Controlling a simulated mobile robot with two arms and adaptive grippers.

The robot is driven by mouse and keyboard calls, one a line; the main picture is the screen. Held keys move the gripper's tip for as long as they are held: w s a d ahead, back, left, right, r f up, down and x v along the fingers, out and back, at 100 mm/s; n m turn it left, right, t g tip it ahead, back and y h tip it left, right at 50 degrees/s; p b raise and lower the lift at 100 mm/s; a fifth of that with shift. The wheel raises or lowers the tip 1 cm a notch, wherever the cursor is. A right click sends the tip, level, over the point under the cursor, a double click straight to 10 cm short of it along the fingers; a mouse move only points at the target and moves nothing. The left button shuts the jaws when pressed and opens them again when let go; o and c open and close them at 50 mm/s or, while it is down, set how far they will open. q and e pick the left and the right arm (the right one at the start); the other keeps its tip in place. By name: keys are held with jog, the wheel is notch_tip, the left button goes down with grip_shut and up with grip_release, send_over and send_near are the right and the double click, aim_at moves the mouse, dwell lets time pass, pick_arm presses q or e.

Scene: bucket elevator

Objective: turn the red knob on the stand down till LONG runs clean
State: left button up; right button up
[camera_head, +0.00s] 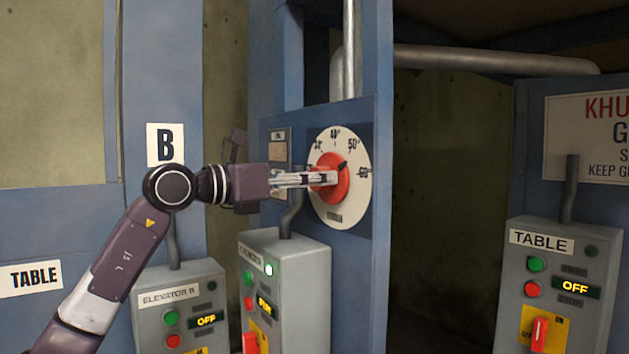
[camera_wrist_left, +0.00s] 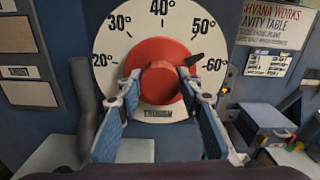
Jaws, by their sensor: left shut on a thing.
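The red knob (camera_head: 341,170) sits on a round white dial (camera_head: 350,213) on the blue stand (camera_head: 373,260). It also shows face-on in the left wrist view (camera_wrist_left: 160,82). The dial reads from 20° at left to 60° at right, and the knob's black pointer stands between 50° and 60°. My left gripper (camera_head: 322,178) is shut on the knob's raised middle, one finger on each side, as the left wrist view (camera_wrist_left: 160,79) shows. The lower dial lettering is unclear. No LONG sign is in view. My right gripper is not in view.
Below the dial stands a grey control box (camera_head: 287,300) with a lit display. The ELEVATOR B box (camera_head: 180,325) at left and TABLE box (camera_head: 565,250) at right both show OFF. A grey conduit (camera_head: 291,212) rises close beside the dial.

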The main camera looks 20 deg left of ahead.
pick_arm(q)
jog(key=shift+a+r+n, duration=0.1)
jog(key=shift+n, duration=1.9)
jog(key=o, duration=1.2)
jog(key=shift+c, duration=0.2)
jog(key=shift+s+a, duration=0.1)
jog(key=v, duration=1.1)
jog(key=shift+s+a, duration=0.25)
jog(key=shift+s, duration=0.05)
